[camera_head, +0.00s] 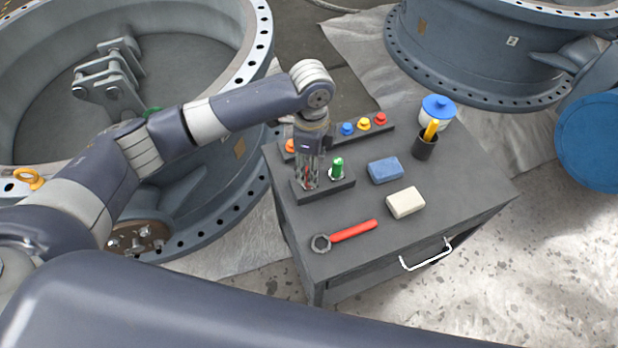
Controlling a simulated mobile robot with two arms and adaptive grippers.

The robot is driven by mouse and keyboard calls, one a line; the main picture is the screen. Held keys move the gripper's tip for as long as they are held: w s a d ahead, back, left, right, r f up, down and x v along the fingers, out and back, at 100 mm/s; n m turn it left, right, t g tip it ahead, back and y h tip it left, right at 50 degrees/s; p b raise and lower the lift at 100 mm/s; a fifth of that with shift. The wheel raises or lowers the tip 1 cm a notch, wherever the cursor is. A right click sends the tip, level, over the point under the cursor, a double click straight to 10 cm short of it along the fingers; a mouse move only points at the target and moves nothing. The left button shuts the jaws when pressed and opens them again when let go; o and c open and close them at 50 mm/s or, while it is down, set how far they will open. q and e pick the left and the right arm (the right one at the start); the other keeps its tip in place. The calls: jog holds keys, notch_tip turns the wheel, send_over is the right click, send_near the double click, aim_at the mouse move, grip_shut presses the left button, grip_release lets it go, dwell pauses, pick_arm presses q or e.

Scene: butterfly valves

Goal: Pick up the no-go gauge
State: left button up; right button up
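A dark gauge block (340,184) stands on the grey cart top, near its left side. A green-handled gauge (337,168) stands upright in its right part. My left gripper (308,182) points down over the block's left part, just left of the green gauge. Its fingers hide most of what stands there. A little red shows between them, which may be the no-go gauge, but I cannot tell whether the fingers are closed on it. My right gripper is not in view.
On the cart top (450,185) are a red-handled wrench (345,236), a cream block (405,202), a blue block (385,170), a dark cup (426,146), a blue-lidded jar (438,110) and a rack with coloured knobs (375,130). Large valve bodies stand left and behind.

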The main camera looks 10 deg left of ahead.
pick_arm(q)
jog(key=f, duration=0.3)
jog(key=shift+a+f, duration=0.25)
jog(key=shift+f, duration=0.1)
grip_shut()
jog(key=shift+r, duration=0.15)
